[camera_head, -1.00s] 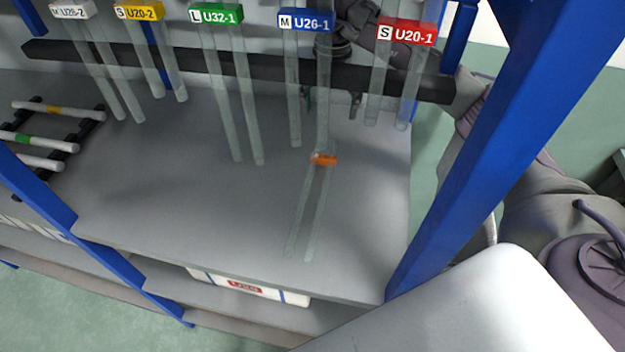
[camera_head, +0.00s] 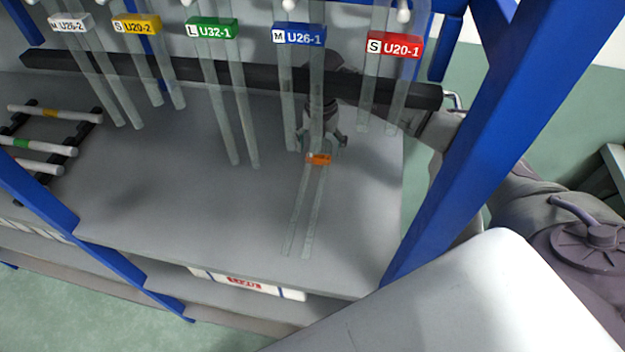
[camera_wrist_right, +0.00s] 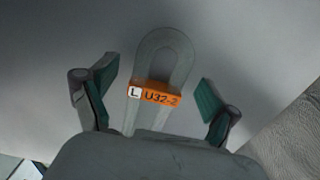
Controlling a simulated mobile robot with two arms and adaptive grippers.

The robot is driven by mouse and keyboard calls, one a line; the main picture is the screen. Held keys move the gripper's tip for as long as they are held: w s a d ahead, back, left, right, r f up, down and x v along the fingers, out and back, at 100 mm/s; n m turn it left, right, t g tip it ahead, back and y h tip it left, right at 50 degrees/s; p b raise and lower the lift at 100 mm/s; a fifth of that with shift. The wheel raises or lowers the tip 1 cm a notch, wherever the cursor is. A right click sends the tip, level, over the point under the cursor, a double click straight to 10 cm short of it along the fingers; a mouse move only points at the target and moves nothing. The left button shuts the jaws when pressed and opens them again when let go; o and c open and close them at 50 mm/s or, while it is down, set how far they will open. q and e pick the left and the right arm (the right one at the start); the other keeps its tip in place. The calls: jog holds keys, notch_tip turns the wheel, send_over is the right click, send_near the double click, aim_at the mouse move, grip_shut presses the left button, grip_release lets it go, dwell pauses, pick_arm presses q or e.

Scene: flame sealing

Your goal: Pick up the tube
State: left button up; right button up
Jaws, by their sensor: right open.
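A clear U-shaped tube (camera_head: 310,215) with an orange clip (camera_head: 318,159) lies over the grey shelf, below the hanging tubes. In the right wrist view the tube (camera_wrist_right: 173,48) shows its rounded bend, and its orange label (camera_wrist_right: 155,94) reads L U32-2. My right gripper (camera_head: 320,146) is open at the orange-clip end of the tube, partly hidden behind a hanging tube. In the wrist view its two green-padded fingers (camera_wrist_right: 155,82) stand on either side of the tube, with a gap on both sides. My left gripper is not in view.
Several clear tubes hang from labelled clips, among them blue U26-1 (camera_head: 299,34), red U20-1 (camera_head: 396,46) and green U32-1 (camera_head: 212,28). A dark bar (camera_head: 230,78) runs behind them. A blue post (camera_head: 470,150) stands at right.

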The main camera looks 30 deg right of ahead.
jog(key=c, duration=1.6)
jog(key=shift+r, duration=0.1)
